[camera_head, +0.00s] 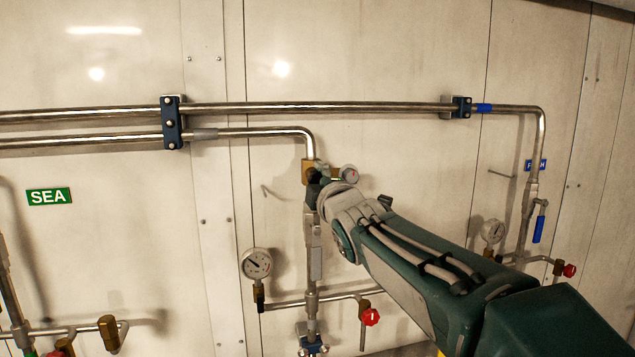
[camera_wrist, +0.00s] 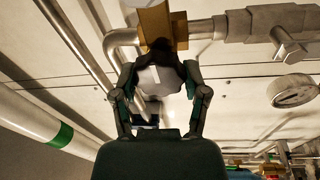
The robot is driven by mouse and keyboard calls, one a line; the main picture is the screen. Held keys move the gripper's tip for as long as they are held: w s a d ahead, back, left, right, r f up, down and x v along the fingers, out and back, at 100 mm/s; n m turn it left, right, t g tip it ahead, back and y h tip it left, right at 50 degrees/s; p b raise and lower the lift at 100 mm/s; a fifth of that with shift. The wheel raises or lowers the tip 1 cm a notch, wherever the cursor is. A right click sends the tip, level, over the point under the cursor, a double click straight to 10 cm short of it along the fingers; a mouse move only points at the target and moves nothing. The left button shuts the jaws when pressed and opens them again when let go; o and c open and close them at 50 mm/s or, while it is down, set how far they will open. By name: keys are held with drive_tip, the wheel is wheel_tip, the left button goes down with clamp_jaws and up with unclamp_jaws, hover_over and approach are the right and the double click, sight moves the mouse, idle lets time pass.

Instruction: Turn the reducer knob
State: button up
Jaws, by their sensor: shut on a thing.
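The reducer has a brass body (camera_head: 308,171) on the vertical pipe below the bend of the lower long pipe. In the wrist view its brass body (camera_wrist: 158,24) shows at the top, with the dark and pale grey faceted knob (camera_wrist: 160,78) in front of it. My gripper (camera_wrist: 160,72) is shut on this knob, one finger on each side. In the head view my gripper (camera_head: 318,190) reaches the reducer from the lower right, and my wrist hides part of the knob. I cannot tell the knob's turned angle.
A small gauge (camera_head: 349,174) sits close beside the reducer. A larger gauge (camera_head: 256,264) and a red-knobbed valve (camera_head: 371,317) are lower down. Two long pipes (camera_head: 80,115) run along the pale wall panels. A blue-handled valve (camera_head: 539,228) is at the right, beyond my arm.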

drive_tip(key=m, duration=0.2)
drive_tip(key=m+h, duration=0.1)
drive_tip(key=m, duration=0.3)
drive_tip(key=shift+f+m, duration=0.3)
drive_tip(key=shift+m, duration=0.1)
drive_tip(key=shift+w, duration=0.1)
drive_tip(key=o, duration=1.1)
drive_tip(key=shift+o, duration=0.2)
drive_tip(key=shift+r, duration=0.1)
drive_tip(key=shift+r+t, duration=0.1)
drive_tip(key=shift+t, duration=0.2)
drive_tip(key=shift+s, duration=0.25)
drive_tip(key=v, duration=1.1)
drive_tip(key=shift+s, duration=0.25)
